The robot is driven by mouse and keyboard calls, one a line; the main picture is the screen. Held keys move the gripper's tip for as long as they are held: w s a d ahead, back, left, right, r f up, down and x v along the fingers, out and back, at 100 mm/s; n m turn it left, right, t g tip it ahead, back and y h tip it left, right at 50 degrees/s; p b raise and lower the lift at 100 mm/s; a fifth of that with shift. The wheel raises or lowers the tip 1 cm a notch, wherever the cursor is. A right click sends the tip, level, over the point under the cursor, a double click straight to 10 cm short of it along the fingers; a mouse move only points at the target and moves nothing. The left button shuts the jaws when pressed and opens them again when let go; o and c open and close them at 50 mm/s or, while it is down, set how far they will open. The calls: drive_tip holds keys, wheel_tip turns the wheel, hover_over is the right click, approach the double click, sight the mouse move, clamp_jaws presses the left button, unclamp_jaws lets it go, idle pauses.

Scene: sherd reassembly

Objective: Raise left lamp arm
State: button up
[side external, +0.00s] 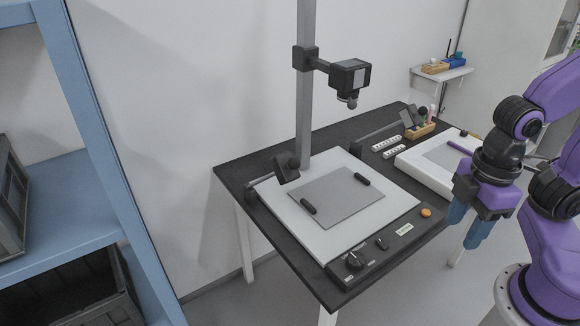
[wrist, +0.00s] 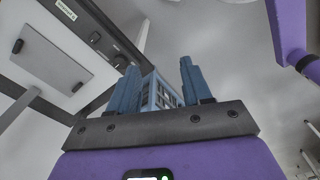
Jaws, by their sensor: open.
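A copy stand's white baseboard (side external: 395,207) lies on a dark table, with a grey plate (side external: 337,196) on it. The left lamp (side external: 287,168), a dark head on a short arm (side external: 256,187), sits low at the board's left edge near the column. A second dark lamp head (side external: 410,116) is low at the far side. My gripper (side external: 466,225) hangs right of the table, fingers down, open and empty, well away from both lamps. In the wrist view my blue fingers (wrist: 158,85) are apart; the baseboard (wrist: 18,65) and grey plate (wrist: 50,55) show at upper left.
A column (side external: 305,90) carries a camera (side external: 350,76) above the board. A white light panel (side external: 420,168) with a purple bar lies at the table's right, near my gripper. A blue shelf (side external: 75,195) with dark crates stands at left. Open floor lies before the table.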

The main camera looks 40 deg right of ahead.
drive_tip(key=c, duration=0.5)
drive_tip(key=shift+w+d+f+h, duration=0.15)
drive_tip(key=shift+f+h, duration=0.1)
drive_tip(key=shift+h, duration=0.15)
clamp_jaws()
drive_tip(key=w+d+f+n+t+h, duration=0.2)
drive_tip(key=w+f+n+t+h, duration=0.2)
drive_tip(key=w+n+t+h, duration=0.6)
drive_tip(key=w+a+f+n+t+y, duration=0.4)
drive_tip(key=a+n+y, duration=0.1)
drive_tip(key=a+n, duration=0.2)
drive_tip(key=w+a+f+n+t+y, duration=0.35)
drive_tip(key=a+n+y, duration=0.2)
drive_tip(key=a, duration=0.25)
drive_tip(key=w+r, duration=0.3)
drive_tip(key=w, duration=0.9)
drive_tip(key=shift+w+d+n, duration=0.15)
drive_tip(key=shift+w+n, duration=0.15)
drive_tip(key=shift+n, duration=0.15)
